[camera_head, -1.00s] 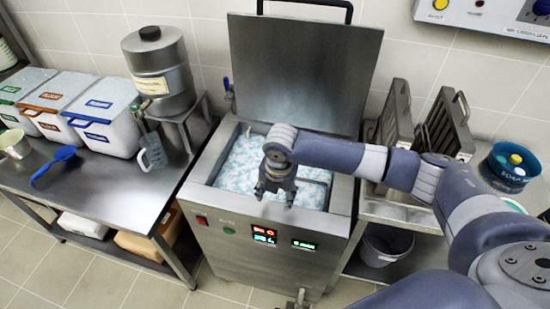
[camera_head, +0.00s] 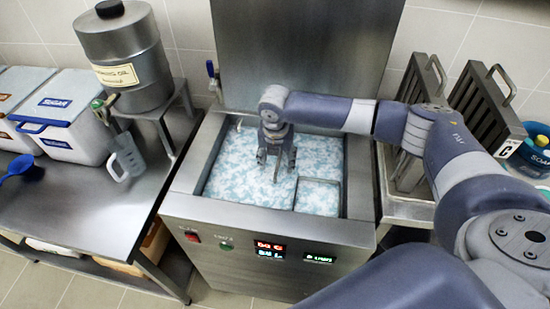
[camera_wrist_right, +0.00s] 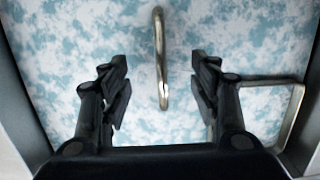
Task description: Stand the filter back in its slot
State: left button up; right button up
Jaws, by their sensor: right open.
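In the right wrist view a curved metal handle (camera_wrist_right: 160,55) rises from blue-and-white foam, between the fingers of my right gripper (camera_wrist_right: 162,90). The gripper is open and no finger visibly touches the handle. Whatever the handle belongs to is hidden under the foam. In the head view my right gripper (camera_head: 276,164) points down over the foam-filled vat (camera_head: 185,207). Two grey slatted filters with handles, one at the back (camera_head: 415,95) and one nearer the right (camera_head: 487,103), stand upright at the right. My left gripper is not in view.
A thin metal frame (camera_head: 318,181) shows in the vat's front right corner. The raised lid (camera_head: 300,55) stands behind. A metal drum (camera_head: 127,60), a jug (camera_head: 127,155) and lidded bins (camera_head: 62,112) are on the left table. A blue tub (camera_head: 533,160) is far right.

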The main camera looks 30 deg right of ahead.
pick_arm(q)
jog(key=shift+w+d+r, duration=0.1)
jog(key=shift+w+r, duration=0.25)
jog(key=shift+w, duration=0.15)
pick_arm(e)
notch_tip(320, 180, down, 9)
jog(key=shift+w+d+f, duration=0.2)
jog(key=shift+w+d, duration=0.15)
jog(key=shift+d, duration=0.05)
